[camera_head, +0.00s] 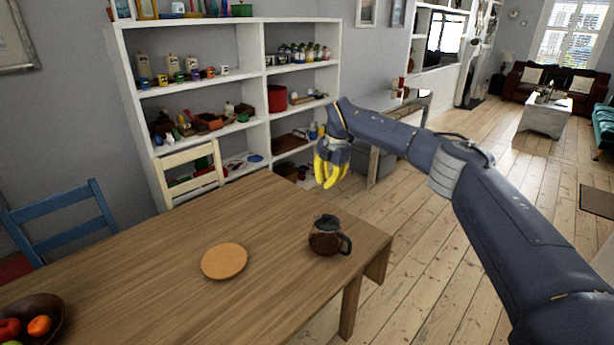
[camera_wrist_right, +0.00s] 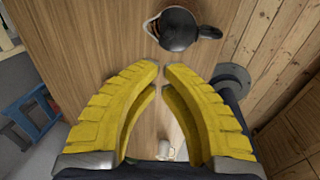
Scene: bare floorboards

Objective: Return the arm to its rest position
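My right gripper (camera_head: 325,184) has yellow fingers and hangs in the air past the far right part of the table, above and behind the coffee pot. In the right wrist view my right gripper (camera_wrist_right: 160,68) has its fingers curving towards each other. A narrow gap shows between the tips, and nothing is held. The dark coffee pot (camera_head: 326,238) stands upright on the table near its right end, apart from the gripper. It also shows in the right wrist view (camera_wrist_right: 178,29), beyond the fingertips. My left gripper is not in view.
The wooden table (camera_head: 150,290) carries a round cork mat (camera_head: 224,261) and a fruit bowl (camera_head: 42,322). A cream chair (camera_head: 190,165) and a blue chair (camera_head: 65,225) stand behind it. White shelves (camera_head: 255,95) line the wall. Open floor (camera_head: 440,260) lies to the right.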

